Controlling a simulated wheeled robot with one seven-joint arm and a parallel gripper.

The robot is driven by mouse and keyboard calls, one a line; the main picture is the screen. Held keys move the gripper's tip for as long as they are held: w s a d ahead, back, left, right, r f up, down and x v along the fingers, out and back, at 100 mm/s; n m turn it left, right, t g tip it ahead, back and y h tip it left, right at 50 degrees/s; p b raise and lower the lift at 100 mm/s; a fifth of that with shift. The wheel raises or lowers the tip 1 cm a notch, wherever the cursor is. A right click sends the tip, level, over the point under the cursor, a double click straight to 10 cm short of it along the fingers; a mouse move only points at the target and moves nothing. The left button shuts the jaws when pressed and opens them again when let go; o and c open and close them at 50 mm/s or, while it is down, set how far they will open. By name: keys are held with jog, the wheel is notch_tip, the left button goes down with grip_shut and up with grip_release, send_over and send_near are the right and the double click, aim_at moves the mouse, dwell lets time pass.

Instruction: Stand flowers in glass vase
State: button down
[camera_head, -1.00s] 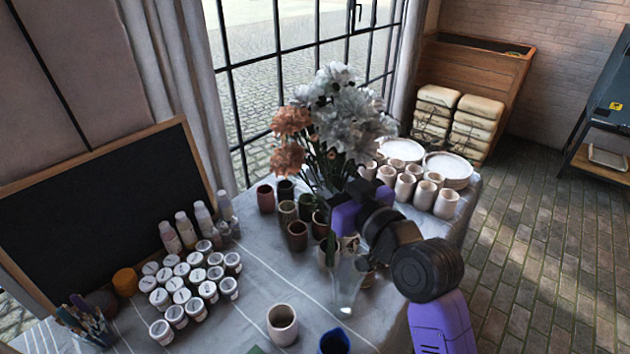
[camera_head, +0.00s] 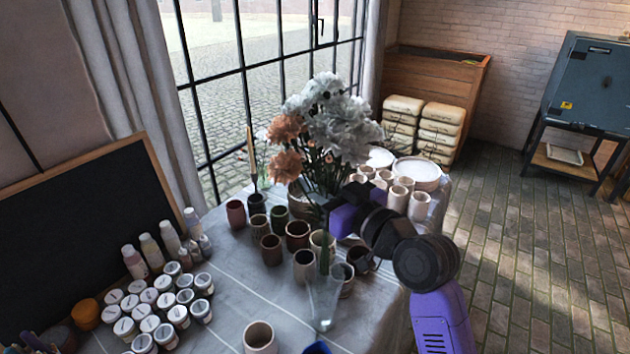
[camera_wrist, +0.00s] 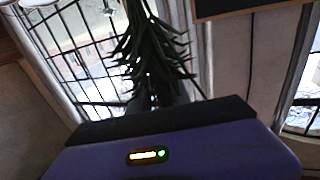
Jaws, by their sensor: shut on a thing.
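A bunch of flowers (camera_head: 335,118), white-grey and orange blooms with dark green leaves, is upright above the table. My gripper (camera_head: 330,214) is shut on its stems below the blooms. The clear glass vase (camera_head: 323,302) stands on the table below my gripper. Green stem ends (camera_head: 325,252) show near the vase's mouth; I cannot tell whether they are inside it. In the wrist view, dark leaves (camera_wrist: 152,55) show beyond the gripper's dark edge; the fingertips are hidden.
Several brown and pale cups (camera_head: 271,249) crowd the table (camera_head: 237,268) around the vase. White-lidded jars (camera_head: 150,296) and bottles (camera_head: 150,250) stand left by a blackboard (camera_head: 70,235). Plates (camera_head: 418,170) stand behind right. A pale cup (camera_head: 259,338) is in front.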

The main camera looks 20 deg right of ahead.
aim_at(329, 259)
notch_tip(329, 259, down, 18)
jog(key=b, duration=1.5)
jog(key=shift+r, duration=0.2)
dwell(0.4)
jog(key=c, duration=1.1)
grip_release()
jog(key=shift+b+v, duration=0.55)
jog(key=shift+v, duration=3.35)
jog(key=shift+b+v, duration=1.55)
jog(key=shift+v, duration=4.45)
